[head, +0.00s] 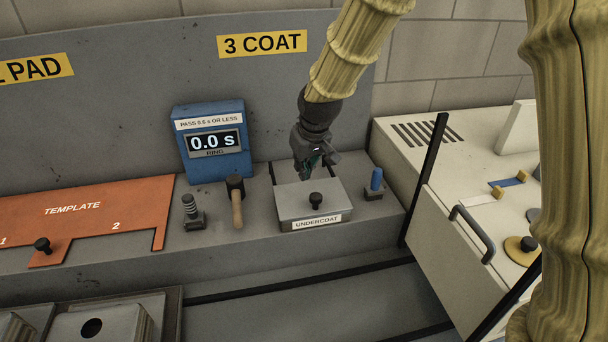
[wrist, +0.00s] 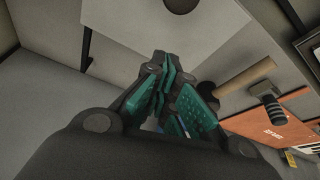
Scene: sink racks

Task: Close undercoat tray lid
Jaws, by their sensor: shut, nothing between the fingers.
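The undercoat tray (head: 283,224) is a low grey box on the ledge, with a white label reading "UNDERCOAT" on its front. Its grey lid (head: 293,201) lies over the top, looking flat, with a black knob (head: 316,200) near the front. I cannot tell whether a small gap is left under it. In the wrist view the lid (wrist: 145,22) is at the top, with the dark knob (wrist: 182,4) cut by the edge. My gripper (head: 308,173) is over the lid's back part, behind the knob. Its teal fingers (wrist: 165,92) are together and empty. Whether they touch the lid is unclear.
Left of the tray are a wooden-handled hammer (head: 237,208), a spring post (head: 191,213) and a blue timer (head: 208,143) reading 0.0 s. A blue-topped peg (head: 376,183) stands close on the right. An orange template (head: 85,205) lies further left. A black post (head: 425,180) rises at the right.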

